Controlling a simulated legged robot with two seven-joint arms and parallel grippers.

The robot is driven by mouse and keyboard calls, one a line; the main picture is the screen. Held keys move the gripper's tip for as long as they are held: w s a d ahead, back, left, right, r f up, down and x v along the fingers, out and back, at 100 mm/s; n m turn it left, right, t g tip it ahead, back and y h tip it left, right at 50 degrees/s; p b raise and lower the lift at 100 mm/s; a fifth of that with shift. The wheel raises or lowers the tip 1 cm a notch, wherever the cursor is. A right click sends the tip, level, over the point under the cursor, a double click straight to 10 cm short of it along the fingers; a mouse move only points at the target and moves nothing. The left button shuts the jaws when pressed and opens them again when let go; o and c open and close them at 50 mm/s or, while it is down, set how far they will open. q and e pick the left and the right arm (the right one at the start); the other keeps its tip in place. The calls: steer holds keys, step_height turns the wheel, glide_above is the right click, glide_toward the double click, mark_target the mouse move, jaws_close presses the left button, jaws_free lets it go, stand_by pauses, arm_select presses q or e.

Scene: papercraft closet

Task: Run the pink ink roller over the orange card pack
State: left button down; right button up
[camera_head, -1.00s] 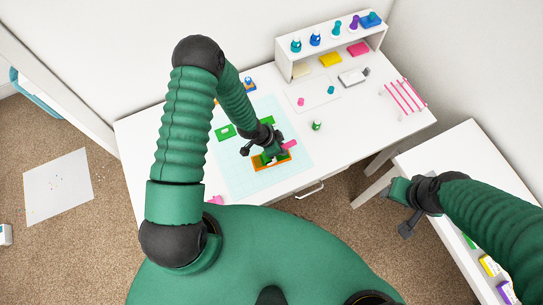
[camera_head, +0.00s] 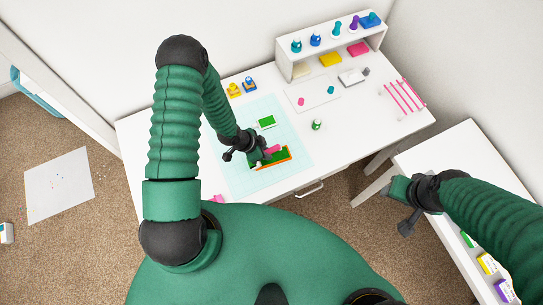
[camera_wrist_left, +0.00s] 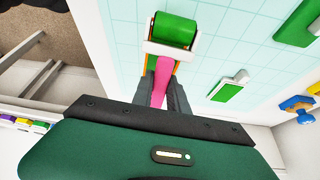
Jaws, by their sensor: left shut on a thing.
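The ink roller has a pink handle (camera_head: 273,149) and, in the left wrist view, a green cylinder (camera_wrist_left: 174,29) in a white frame. My left gripper (camera_wrist_left: 163,88) is shut on the pink handle. In the head view this gripper (camera_head: 262,155) is low over the mat. The orange card pack (camera_head: 288,157) lies flat under the roller, with its orange edge and some green on top showing. The roller and gripper hide part of it. I cannot tell whether the cylinder touches it. My right gripper (camera_head: 397,190) hangs away at the right; its jaws are unclear.
The pale grid mat (camera_head: 296,138) lies on the white table. A green pad with a white rim (camera_head: 266,122) lies behind the pack. Yellow (camera_head: 234,90) and blue (camera_head: 249,84) stamps stand farther back.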

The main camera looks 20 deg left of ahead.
arm_select(q)
steer(key=shift+d+r+p, duration=0.1)
steer(key=shift+r+p, duration=2.1)
steer(key=shift+r, duration=0.4)
steer(key=shift+f, duration=0.15)
